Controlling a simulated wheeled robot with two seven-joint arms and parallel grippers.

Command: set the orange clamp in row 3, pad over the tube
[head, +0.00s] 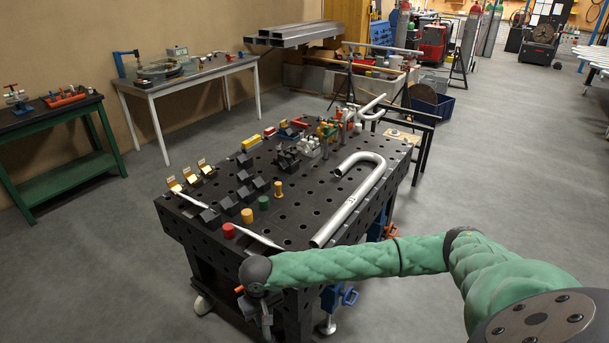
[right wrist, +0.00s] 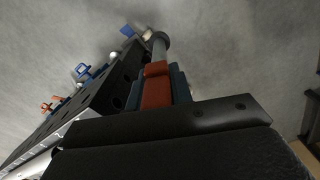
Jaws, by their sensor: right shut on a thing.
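My right gripper (head: 262,310) hangs beside the near edge of the black table, below its top, and points down. It is shut on an orange-red piece, taken to be the orange clamp; a small orange end (head: 239,290) shows beside it. In the right wrist view the orange clamp (right wrist: 156,88) sits between the fingers; its pad cannot be made out. On the table several black V-blocks (head: 229,206) stand in rows. A bent silver tube (head: 350,208) lies on the right part of the tabletop. I cannot tell which row is row 3. My left gripper is out of view.
The perforated black table (head: 300,205) also bears a red cylinder (head: 229,231), yellow cylinders (head: 247,216), a green cylinder (head: 264,203) and several small clamps at the far end. Blue and orange handles stick out under its right side. Bare tabletop lies left of the bent tube.

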